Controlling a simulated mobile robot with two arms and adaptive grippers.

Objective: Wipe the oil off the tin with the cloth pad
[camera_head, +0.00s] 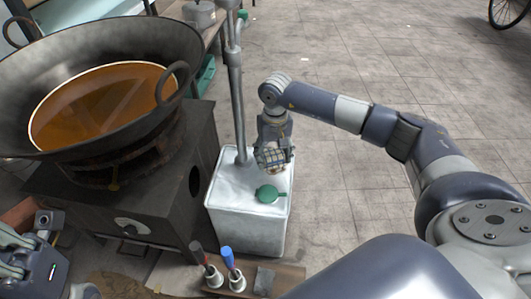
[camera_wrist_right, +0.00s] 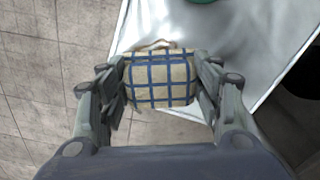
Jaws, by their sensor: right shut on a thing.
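The tin (camera_head: 248,228) is a white, squarish metal can standing on the floor in the head view, with a green round cap (camera_head: 267,194) on top. In the right wrist view its shiny top (camera_wrist_right: 225,35) lies behind the fingers. My right gripper (camera_head: 272,157) is over the back right part of the tin's top. It is shut on the cloth pad (camera_wrist_right: 160,80), cream with a blue check, seen clearly in the wrist view. I cannot tell whether the pad touches the tin, nor make out a clear oil patch. My left gripper shows partly at the lower left, its fingertips unclear.
A large dark pan (camera_head: 35,75) of orange-brown oil (camera_head: 95,105) sits on a dark stove (camera_head: 150,200) left of the tin. A grey upright pipe (camera_head: 236,90) rises at the tin's back. Red- and blue-handled tools (camera_head: 228,258) stand in front. Tiled floor is clear behind right.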

